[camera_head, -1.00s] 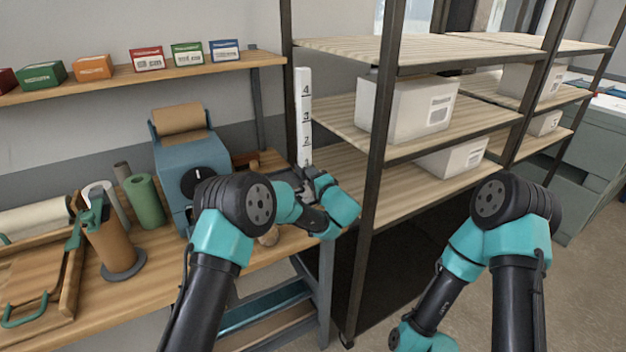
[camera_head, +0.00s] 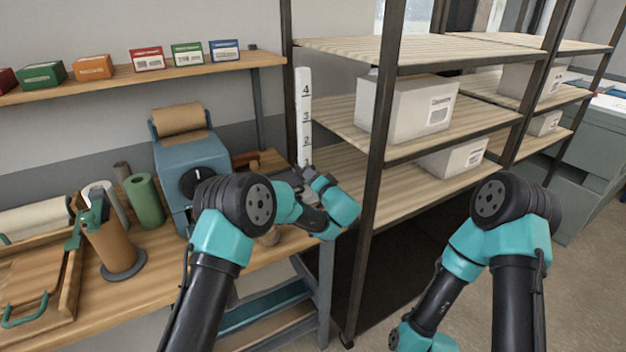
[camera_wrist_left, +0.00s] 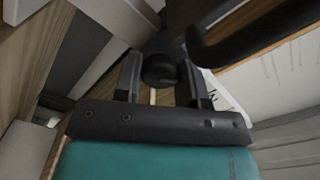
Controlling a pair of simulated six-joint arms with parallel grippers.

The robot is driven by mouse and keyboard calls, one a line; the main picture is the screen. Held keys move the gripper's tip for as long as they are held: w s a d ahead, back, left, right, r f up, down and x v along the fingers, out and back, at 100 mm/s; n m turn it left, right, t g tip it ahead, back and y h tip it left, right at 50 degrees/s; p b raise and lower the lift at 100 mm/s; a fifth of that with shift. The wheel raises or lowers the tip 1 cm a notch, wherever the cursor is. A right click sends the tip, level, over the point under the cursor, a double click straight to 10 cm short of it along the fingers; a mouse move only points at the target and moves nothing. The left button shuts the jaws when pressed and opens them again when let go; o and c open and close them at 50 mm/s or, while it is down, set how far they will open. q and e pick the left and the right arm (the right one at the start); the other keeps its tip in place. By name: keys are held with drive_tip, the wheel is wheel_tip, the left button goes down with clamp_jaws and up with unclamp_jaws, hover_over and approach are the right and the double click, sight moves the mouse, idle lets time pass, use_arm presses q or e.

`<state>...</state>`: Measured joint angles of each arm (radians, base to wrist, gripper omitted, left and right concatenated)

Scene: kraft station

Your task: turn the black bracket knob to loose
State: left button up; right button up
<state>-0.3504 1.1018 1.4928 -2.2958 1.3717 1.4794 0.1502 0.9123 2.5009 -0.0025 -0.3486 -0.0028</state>
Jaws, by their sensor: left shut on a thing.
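The black bracket knob (camera_wrist_left: 160,70) shows in the left wrist view as a dark round piece between the two fingers of my left gripper (camera_wrist_left: 161,82). The fingers are shut on it. In the head view my left gripper (camera_head: 305,180) is at the right end of the bench, by the foot of the white numbered post (camera_head: 304,115). The knob cannot be made out there, as the gripper and wrist cover it. My right arm is bent at the right, and its gripper cannot be made out in the head view.
A blue-grey dispenser (camera_head: 190,170) with a brown roll stands left of my left arm. A green roll (camera_head: 146,200) and a brown roll (camera_head: 112,245) stand further left. A dark shelf post (camera_head: 375,170) rises close right of my left wrist. White boxes (camera_head: 405,108) sit on the shelves.

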use_arm(q)
drive_tip(key=o, duration=0.9)
drive_tip(key=v, duration=1.7)
drive_tip(key=shift+s, duration=0.25)
